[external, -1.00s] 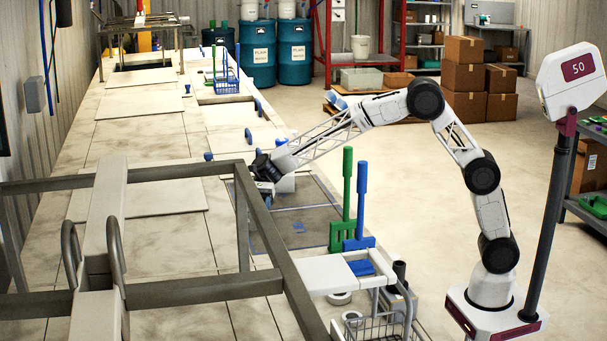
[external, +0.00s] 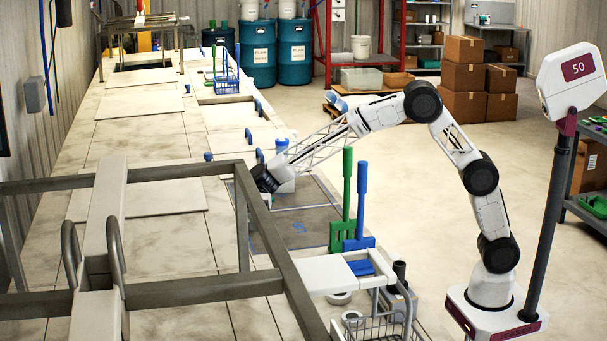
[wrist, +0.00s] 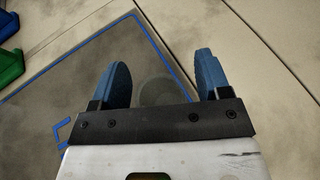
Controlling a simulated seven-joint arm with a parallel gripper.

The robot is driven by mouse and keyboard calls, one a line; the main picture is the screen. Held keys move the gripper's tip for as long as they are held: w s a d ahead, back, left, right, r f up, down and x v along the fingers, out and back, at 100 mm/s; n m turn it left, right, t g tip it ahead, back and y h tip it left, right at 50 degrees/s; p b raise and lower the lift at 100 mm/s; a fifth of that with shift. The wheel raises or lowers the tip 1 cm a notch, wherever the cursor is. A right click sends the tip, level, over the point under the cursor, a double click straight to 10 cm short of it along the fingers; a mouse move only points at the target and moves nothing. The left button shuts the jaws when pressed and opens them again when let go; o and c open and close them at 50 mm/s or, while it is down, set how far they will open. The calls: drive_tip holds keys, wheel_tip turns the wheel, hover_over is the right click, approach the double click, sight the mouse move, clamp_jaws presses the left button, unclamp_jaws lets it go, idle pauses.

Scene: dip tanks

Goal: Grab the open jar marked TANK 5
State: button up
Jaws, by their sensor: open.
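My gripper (external: 262,186) is low over the dark grey panel with a blue mark, behind the metal frame rail in the external view. In the wrist view my gripper (wrist: 162,64) is open, its two blue fingers apart. A faint round, see-through shape (wrist: 155,93) shows between the fingers, partly hidden by the gripper body. It may be the jar, but I cannot read any label on it. The grey panel (external: 318,212) carries a blue mark resembling a 5; its blue outline also shows on the panel in the wrist view (wrist: 95,62).
A green-handled tool (external: 346,200) and a blue-handled tool (external: 361,205) stand upright right of my gripper. A metal frame (external: 200,290) crosses the foreground. A wire basket (external: 375,328) is at the front right. Pale lids (external: 138,103) lie flat along the bench.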

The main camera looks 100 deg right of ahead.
sight(253, 231)
drive_tip(key=shift+c, duration=0.3)
drive_tip(key=c, duration=0.9)
drive_tip(key=shift+c, duration=0.2)
drive_tip(key=shift+r, duration=0.85)
wheel_tip(253, 231, up, 2)
drive_tip(key=shift+r, duration=0.1)
drive_tip(key=s+a+r, duration=0.1)
drive_tip(key=s+a, duration=0.1)
drive_tip(key=s, duration=1.3)
drive_tip(key=shift+s+a, duration=0.2)
drive_tip(key=shift+s, duration=0.2)
